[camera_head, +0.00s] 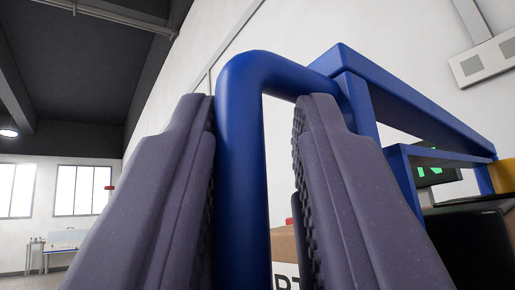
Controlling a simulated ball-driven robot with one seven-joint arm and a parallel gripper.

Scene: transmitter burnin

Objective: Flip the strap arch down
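The strap arch (240,170) is a thick blue rounded tube, standing upright in the middle of the view. Its top bends over to the right and runs back behind my right finger. My gripper (257,102) is open, with one grey-purple finger on each side of the arch's near upright leg. The left finger is very close to the leg; I cannot tell if it touches. A clear gap shows between the leg and the ribbed pad of the right finger. The arch's lower end is out of view.
A blue frame (415,105) with a shelf stands to the right. A dark screen with green marks (435,175) and a black object (470,245) sit beneath it. A cardboard box (285,245) shows behind the fingers. Windows and a far table (65,240) are at left.

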